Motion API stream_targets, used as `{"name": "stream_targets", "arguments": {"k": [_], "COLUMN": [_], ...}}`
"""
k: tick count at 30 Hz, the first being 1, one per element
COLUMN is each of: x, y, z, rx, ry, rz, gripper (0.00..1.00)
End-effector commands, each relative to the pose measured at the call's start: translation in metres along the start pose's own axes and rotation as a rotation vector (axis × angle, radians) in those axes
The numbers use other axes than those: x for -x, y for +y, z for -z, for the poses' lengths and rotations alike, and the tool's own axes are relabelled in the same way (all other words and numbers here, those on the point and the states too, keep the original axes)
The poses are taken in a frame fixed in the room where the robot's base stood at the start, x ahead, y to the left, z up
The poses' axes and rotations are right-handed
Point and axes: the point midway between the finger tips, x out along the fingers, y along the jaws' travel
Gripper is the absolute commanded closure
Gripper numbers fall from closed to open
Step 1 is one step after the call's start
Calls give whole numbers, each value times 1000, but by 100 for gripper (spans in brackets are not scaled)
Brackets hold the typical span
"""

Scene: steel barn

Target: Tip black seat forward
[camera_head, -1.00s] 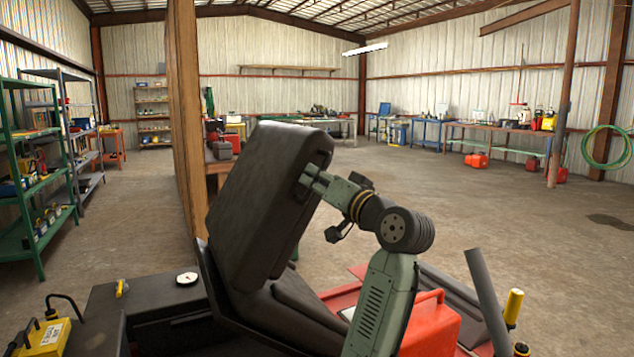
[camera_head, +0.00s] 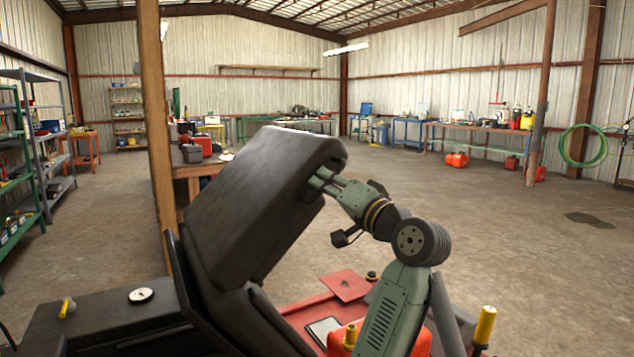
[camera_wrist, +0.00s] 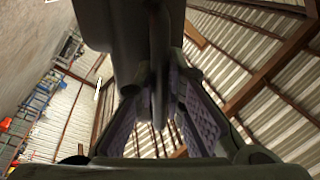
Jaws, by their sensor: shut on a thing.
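The black seat (camera_head: 262,205) fills the middle of the head view, with its thick upper cushion leaning to the right over the lower part. My gripper (camera_head: 314,184) is at the right side of this cushion, near its upper end. It is shut on the seat; its fingertips are partly hidden against the cushion. In the wrist view, two fingers with purple pads close around a thin dark part of the seat (camera_wrist: 160,60). The seat's hinge is not clearly seen.
A red surface (camera_head: 300,312) with a tablet-like panel and a yellow-capped post (camera_head: 484,326) lies below my arm. A black box top with a round gauge (camera_head: 141,295) is at left. A wooden post (camera_head: 155,130) stands behind the seat. The floor beyond is open.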

Motion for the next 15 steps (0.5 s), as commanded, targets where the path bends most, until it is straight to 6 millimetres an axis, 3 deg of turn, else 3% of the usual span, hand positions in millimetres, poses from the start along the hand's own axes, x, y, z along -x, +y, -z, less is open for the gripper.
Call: {"name": "stream_targets", "arguments": {"k": [15], "x": [6], "y": [7], "z": [3], "rx": [-24], "ry": [4], "rz": [-4], "gripper": [100]}}
